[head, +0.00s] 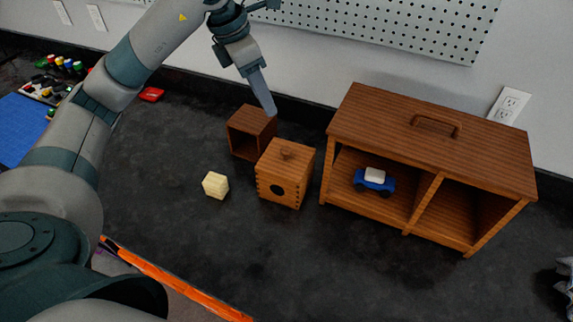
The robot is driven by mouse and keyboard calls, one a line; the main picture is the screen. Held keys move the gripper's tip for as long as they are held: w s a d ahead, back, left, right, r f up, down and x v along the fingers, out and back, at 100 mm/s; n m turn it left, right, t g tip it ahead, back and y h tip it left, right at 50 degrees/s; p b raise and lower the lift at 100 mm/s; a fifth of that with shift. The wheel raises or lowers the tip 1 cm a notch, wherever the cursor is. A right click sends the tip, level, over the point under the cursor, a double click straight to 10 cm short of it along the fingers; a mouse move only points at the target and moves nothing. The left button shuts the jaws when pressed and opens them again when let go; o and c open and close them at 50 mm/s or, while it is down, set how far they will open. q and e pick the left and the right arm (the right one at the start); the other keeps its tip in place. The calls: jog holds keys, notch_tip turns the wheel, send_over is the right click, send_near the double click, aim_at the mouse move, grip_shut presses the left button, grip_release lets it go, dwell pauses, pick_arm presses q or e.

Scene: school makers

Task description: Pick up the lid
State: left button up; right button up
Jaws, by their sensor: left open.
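A small light-brown wooden box (280,190) with a round dark hole in its front stands mid-counter. My left gripper (268,108) is open and empty. It points down above and behind the box, near the open darker wooden box at the back left. Only one finger shows clearly; the other is mostly hidden behind it. My right gripper cannot be made out.
A large wooden cabinet (430,150) with a top handle stands at right, a blue toy car (374,181) inside. An open dark wooden box (251,132) and a pale cube (215,185) are near the small box. The front counter is clear. A grey object is cut off at the right edge.

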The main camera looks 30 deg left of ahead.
pick_arm(q)
jog(key=shift+f, duration=0.1)
pick_arm(e)
jog(key=shift+f, duration=0.1)
pick_arm(q)
jog(key=p, duration=0.4)
send_near(286, 156)
jog(key=w, duration=0.2)
jog(key=shift+f, duration=1.1)
pick_arm(e)
jog(key=shift+g, duration=0.4)
jog(key=shift+s+d+r, duration=0.25)
jog(key=shift+s+r, duration=0.45)
jog(key=shift+r, duration=0.15)
jog(key=shift+s+d+r, duration=0.25)
jog(key=shift+s+r, duration=0.45)
jog(key=shift+r, duration=0.1)
